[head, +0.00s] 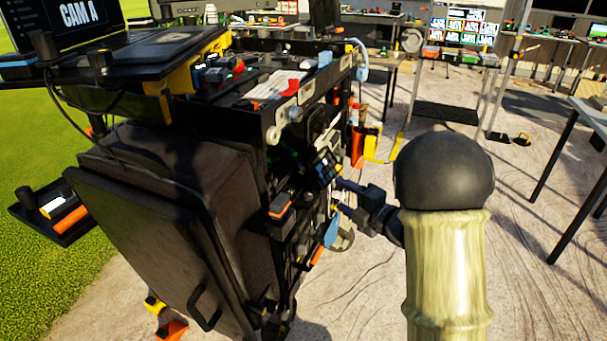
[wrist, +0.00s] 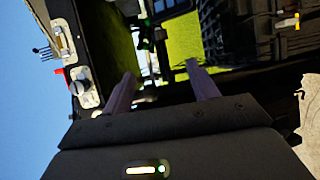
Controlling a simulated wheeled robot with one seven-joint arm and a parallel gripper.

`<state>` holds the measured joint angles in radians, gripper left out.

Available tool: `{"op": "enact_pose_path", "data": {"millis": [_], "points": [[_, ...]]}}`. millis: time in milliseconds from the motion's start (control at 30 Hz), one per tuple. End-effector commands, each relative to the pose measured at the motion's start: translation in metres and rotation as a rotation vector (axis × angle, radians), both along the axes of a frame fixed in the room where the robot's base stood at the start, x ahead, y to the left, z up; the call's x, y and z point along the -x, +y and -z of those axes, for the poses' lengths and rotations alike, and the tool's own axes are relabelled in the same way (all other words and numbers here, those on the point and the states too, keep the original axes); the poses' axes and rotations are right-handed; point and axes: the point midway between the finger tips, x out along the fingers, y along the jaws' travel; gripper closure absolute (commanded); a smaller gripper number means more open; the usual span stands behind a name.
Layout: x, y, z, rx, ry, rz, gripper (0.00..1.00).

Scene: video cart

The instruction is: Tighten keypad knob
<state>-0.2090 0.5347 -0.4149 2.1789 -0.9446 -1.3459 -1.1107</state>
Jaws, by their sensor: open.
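A small dark keypad-like unit (head: 325,170) is on the right side of the video cart (head: 160,190). My gripper (head: 341,196) is beside that side of the cart, just below and right of the unit. In the wrist view the two fingers of my gripper (wrist: 160,70) stand wide apart with nothing held between them. A pale plate with a round grey knob (wrist: 82,87) lies left of the fingers there, apart from them. A similar pale plate with a rounded part (head: 291,114) is above my gripper in the head view. I cannot tell which part is the keypad knob.
The cart side is crowded with cables, clips and orange and blue parts. A yellow and orange holder (head: 378,147) sticks out behind my gripper. A grey table (head: 590,115) stands at the right, with free paved ground (head: 535,265) before it.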

Motion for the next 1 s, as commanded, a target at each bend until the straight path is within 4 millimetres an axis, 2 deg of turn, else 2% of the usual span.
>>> {"op": "enact_pose_path", "data": {"millis": [800, 1000], "points": [[-0.1, 0.098, 0.015, -0.001, -0.002, -0.006, 0.41], [-0.115, 0.112, 0.017, -0.002, -0.001, -0.004, 0.41]]}}
